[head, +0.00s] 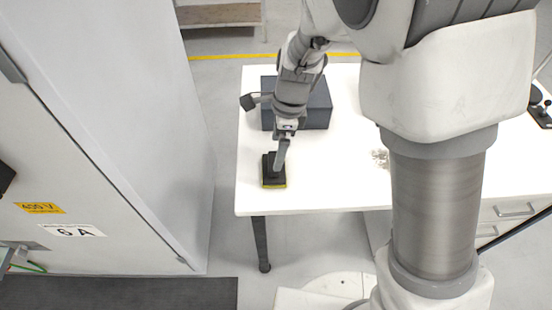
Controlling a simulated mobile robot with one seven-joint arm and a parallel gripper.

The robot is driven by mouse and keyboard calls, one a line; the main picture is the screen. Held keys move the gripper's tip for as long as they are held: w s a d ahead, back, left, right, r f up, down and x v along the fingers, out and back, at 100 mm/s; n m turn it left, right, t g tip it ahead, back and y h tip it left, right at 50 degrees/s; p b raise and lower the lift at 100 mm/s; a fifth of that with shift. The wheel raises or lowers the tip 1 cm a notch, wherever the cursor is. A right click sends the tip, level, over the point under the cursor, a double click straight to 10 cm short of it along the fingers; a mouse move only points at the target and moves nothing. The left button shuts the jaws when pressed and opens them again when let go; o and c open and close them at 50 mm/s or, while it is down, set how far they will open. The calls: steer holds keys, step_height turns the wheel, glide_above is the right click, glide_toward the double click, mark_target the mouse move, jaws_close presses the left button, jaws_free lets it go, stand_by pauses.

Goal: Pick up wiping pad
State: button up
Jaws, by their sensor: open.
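The wiping pad (273,179) is a small black block with a yellow lower edge. It lies on the white table (330,185) near its left front corner. My gripper (279,163) points down right over the pad, with its fingers at the pad's upper part. It is open. From this view I cannot tell whether the fingers touch the pad, and the arm hides part of the fingers.
A dark grey box (318,106) stands on the table just behind my gripper. A patch of dark specks (381,158) lies on the tabletop to the right. A tall grey cabinet (120,120) stands left of the table, with a floor gap between them. The tabletop's front middle is clear.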

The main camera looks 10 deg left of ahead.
mark_target(271, 179)
steer(key=f, duration=0.2)
steer(key=f+b, duration=0.2)
steer(key=f, duration=0.1)
steer(key=shift+a+f, duration=0.35)
steer(key=shift+a, duration=0.05)
steer(key=c, duration=1.2)
